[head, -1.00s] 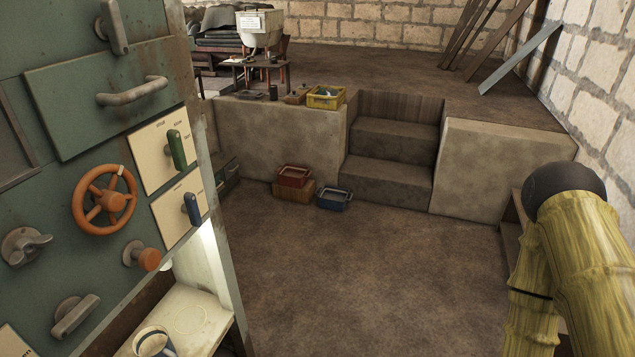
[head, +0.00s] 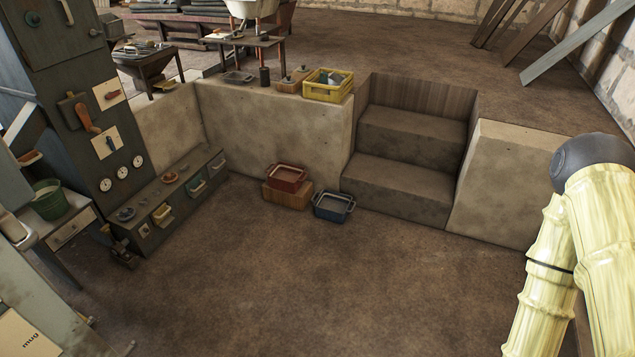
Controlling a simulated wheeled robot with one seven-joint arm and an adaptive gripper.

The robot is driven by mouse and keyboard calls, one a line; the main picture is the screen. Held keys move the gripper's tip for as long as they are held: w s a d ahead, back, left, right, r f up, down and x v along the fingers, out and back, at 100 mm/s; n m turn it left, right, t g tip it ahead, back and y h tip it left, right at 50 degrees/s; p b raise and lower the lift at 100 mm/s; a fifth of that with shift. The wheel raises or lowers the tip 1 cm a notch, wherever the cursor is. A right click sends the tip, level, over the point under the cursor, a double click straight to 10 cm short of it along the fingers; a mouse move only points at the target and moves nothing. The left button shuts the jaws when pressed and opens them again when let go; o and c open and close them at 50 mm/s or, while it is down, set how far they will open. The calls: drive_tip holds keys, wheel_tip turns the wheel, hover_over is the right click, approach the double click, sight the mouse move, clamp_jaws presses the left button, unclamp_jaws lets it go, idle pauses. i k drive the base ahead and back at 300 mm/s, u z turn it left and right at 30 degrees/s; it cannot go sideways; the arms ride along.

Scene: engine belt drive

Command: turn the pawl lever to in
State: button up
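A tall dark cabinet stands at the left of the head view. On it are a cream plate with a small red lever (head: 112,95), a cream plate with a blue lever (head: 109,142), and an orange-brown crank handle (head: 87,117). The plate markings are too small to read, so I cannot tell whether one of these is the pawl lever or how it is set. Part of my yellow arm shows at the right edge. My gripper is out of view.
A low drawer bench (head: 178,205) runs along the cabinet's foot. A red bin (head: 286,178) on a wooden block and a blue bin (head: 333,207) stand on the floor by the steps (head: 405,172). A yellow crate (head: 328,92) is on the ledge. The middle floor is clear.

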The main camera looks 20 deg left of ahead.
sight(111, 94)
drive_tip(key=i, duration=1.3)
drive_tip(key=u, duration=0.9)
